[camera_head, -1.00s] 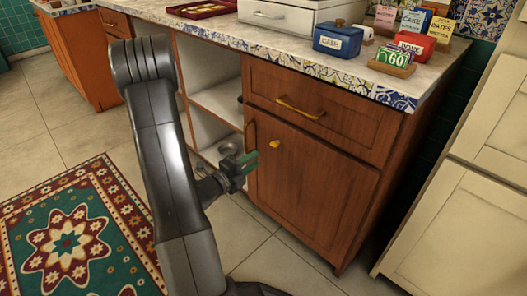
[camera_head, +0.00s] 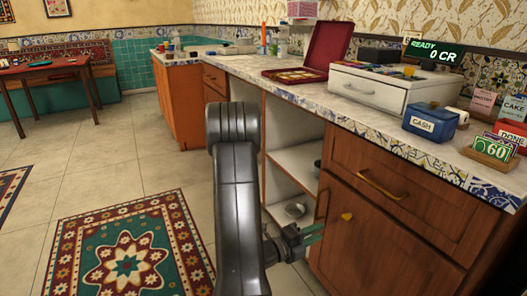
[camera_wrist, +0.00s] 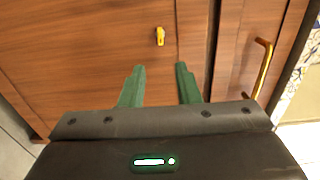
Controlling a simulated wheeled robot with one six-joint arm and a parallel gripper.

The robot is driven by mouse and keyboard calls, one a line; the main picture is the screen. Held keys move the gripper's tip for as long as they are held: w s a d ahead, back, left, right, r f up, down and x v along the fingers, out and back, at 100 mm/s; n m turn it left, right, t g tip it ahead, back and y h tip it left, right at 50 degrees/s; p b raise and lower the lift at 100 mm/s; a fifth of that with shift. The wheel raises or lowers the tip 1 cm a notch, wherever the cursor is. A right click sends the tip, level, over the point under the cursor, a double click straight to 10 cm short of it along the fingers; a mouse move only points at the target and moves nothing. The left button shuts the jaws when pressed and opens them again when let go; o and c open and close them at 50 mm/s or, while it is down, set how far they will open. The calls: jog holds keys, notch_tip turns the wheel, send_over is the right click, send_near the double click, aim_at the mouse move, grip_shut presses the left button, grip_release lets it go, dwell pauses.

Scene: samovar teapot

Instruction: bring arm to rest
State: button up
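My arm stands folded in front of the counter in the head view. My gripper (camera_head: 312,236) points right, toward the wooden cabinet door (camera_head: 365,245) below the counter. In the wrist view the two green fingers of my gripper (camera_wrist: 160,85) are spread apart with nothing between them. The wooden front and its small brass knob (camera_wrist: 159,36) lie beyond the fingertips. The gripper appears apart from the door; the exact gap is hard to tell.
The counter (camera_head: 290,85) holds a white drawer unit (camera_head: 368,92), a blue CASH box (camera_head: 430,122) and an open red case (camera_head: 328,50). Open shelves (camera_head: 297,160) sit beside the cabinet door. A patterned rug (camera_head: 85,245) lies on the open tiled floor at left.

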jog(key=b+x, duration=0.2)
jog(key=x, duration=1)
jog(key=shift+s+a, duration=0.1)
jog(key=shift+a, duration=0.05)
